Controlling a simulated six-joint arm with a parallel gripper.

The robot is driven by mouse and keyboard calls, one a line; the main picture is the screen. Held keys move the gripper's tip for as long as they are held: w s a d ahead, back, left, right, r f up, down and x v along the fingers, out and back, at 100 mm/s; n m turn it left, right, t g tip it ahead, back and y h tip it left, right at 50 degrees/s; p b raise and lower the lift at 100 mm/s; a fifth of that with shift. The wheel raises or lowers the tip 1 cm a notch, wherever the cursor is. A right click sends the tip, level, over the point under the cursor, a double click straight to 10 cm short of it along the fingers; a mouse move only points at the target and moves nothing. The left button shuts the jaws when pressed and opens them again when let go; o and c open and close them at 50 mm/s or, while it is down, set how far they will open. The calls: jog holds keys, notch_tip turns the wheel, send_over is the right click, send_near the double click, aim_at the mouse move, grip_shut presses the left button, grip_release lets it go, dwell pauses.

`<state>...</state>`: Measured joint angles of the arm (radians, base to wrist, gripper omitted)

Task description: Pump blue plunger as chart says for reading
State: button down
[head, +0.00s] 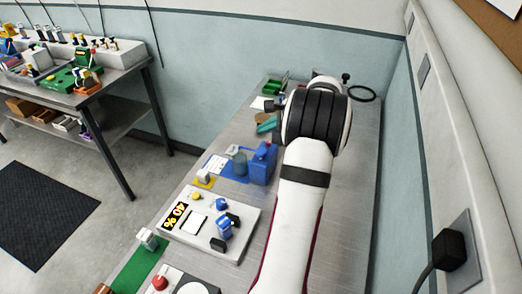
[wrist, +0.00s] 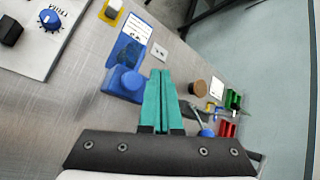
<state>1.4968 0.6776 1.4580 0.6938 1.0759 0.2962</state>
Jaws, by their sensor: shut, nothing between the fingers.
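A blue block-shaped unit (head: 264,163) stands on a blue base, with a grey-blue cylinder (head: 240,163) beside it. My gripper (wrist: 161,74) has teal fingers that are shut and empty. My arm partly hides the gripper in the head view.
A yellow-based module (head: 203,179) is between. A brown cork-like cylinder (wrist: 198,88), green tray (wrist: 231,100) and small parts lie beyond the gripper. A wall bounds the bench's right.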

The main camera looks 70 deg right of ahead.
aim_at(264, 151)
notch_tip(264, 151, up, 4)
jog(key=shift+f, duration=0.1)
dwell(0.4)
jog(key=shift+f, duration=4.45)
jog(key=shift+f, duration=0.1)
jog(key=shift+f, duration=0.3)
